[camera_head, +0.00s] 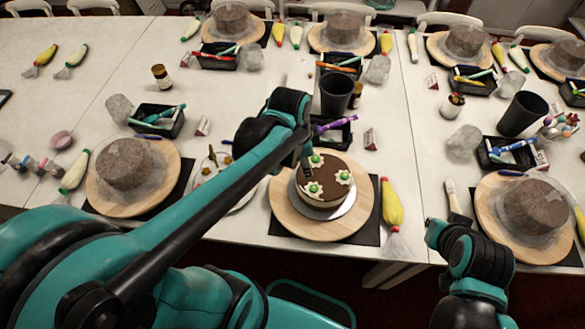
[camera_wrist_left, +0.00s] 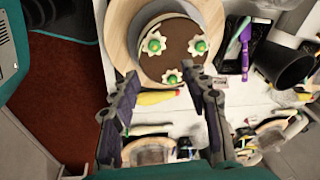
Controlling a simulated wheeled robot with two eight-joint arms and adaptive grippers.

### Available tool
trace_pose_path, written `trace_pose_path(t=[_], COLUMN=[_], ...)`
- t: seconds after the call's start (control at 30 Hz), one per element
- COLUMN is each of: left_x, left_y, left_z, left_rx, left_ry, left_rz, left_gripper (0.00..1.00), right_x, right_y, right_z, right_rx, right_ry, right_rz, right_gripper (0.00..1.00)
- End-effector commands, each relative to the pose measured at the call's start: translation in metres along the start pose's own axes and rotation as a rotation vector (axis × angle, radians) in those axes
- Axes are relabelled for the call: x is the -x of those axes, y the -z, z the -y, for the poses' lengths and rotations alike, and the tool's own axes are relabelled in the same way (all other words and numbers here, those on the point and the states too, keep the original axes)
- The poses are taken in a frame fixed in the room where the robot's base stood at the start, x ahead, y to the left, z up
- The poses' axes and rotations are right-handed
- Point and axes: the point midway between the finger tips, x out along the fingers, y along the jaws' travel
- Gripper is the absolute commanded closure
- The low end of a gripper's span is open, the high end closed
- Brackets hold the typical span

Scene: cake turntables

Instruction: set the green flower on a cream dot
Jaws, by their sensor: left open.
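A round brown cake (camera_head: 334,196) with a cream lower edge stands on a wooden turntable (camera_head: 283,217) at the middle of the table. On its top, three green flowers show, each on a cream dot: one at the back (camera_head: 316,160), one at the right (camera_head: 344,177) and one at the front (camera_head: 314,188). The three flowers also show in the left wrist view (camera_wrist_left: 172,79).
A white plate (camera_head: 238,203) with small decorations lies left of the turntable, partly hidden by my left arm. A dark cup (camera_head: 336,92) and a tool tray (camera_head: 340,137) stand behind the cake. A yellow piping bag (camera_head: 391,203) lies to its right. Covered cakes stand on other turntables.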

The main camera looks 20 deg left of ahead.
Motion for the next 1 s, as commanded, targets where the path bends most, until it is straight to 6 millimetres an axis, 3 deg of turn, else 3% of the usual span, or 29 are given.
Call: trace_pose_path(t=[0.2, 0.4, 0.57, 0.87, 1.0], left_x=[0.039, 0.051, 0.053, 0.053, 0.038], left_y=[-0.028, -0.043, -0.047, -0.047, -0.05], left_z=[-0.025, -0.037, -0.04, -0.04, -0.042], left_rx=[0.519, 0.838, 0.936, 0.945, 0.944], left_ry=[0.183, 0.257, 0.271, 0.271, 0.271], left_rz=[-0.141, -0.283, -0.333, -0.337, -0.336], left_gripper=[0.54, 0.54, 0.54, 0.54, 0.54], right_x=[0.0, 0.0, 0.0, -0.001, -0.013], right_y=[0.0, 0.0, 0.0, -0.001, -0.009], right_z=[0.0, 0.0, 0.0, 0.0, 0.0], right_rx=[0.0, 0.0, 0.0, 0.0, 0.0], right_ry=[0.0, 0.0, 0.0, 0.0, 0.0], right_rz=[0.0, 0.0, 0.0, 0.0, 0.0], right_gripper=[1.0, 1.0, 1.0, 1.0, 1.0])
